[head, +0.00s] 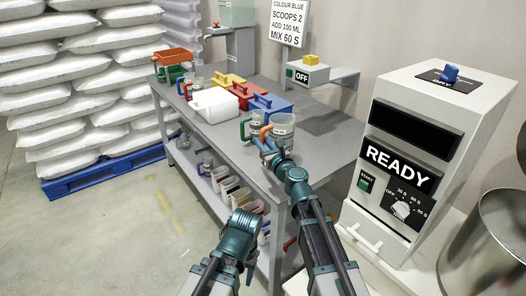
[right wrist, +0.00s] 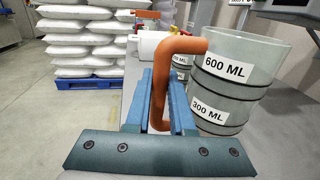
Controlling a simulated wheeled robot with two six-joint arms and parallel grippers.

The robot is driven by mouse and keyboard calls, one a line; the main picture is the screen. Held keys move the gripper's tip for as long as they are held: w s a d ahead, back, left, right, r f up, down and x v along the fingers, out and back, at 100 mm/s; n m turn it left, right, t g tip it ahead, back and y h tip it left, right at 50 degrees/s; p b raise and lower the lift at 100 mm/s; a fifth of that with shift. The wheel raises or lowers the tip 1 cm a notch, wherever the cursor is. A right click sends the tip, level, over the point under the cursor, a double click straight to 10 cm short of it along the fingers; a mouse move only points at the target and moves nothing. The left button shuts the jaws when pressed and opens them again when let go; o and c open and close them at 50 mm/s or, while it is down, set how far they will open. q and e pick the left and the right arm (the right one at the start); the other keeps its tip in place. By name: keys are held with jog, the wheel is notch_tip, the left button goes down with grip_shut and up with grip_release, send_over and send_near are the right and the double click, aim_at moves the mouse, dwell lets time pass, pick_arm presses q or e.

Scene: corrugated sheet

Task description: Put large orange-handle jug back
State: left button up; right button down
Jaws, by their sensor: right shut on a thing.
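The large orange-handle jug (head: 282,131) is a clear grey jug near the front end of the grey table. In the right wrist view the jug (right wrist: 235,75) is upright, with labels reading 600 ML and 300 ML. My right gripper (head: 268,143) is shut on its orange handle (right wrist: 155,90), with a blue finger on each side. Whether the jug's base touches the table is hard to tell. Another clear jug (head: 256,130) stands just behind it, partly hidden. My left gripper (head: 243,222) hangs low, left of the table's front leg; its fingertips do not show clearly.
White (head: 214,104), yellow (head: 228,81), red (head: 246,90) and blue (head: 268,102) containers stand farther back on the table. A lower shelf (head: 205,180) holds several scoops or cups. A READY machine (head: 418,130) stands at right. The table's right side is clear.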

jog(key=f, duration=0.1)
jog(key=f+b, duration=0.1)
jog(key=shift+s+d+f, duration=0.2)
jog(key=shift+f, duration=0.15)
pick_arm(q)
jog(key=shift+d+f, duration=0.2)
jog(key=shift+f, duration=0.45)
jog(key=shift+d+f, duration=0.15)
jog(key=shift+f, duration=0.45)
pick_arm(e)
jog(key=shift+r, duration=0.1)
pick_arm(q)
jog(key=shift+f, duration=0.1)
pick_arm(e)
jog(key=shift+f+b, duration=0.25)
jog(key=shift+b, duration=0.1)
jog(key=c, duration=0.8)
grip_release()
jog(key=shift+r, duration=0.1)
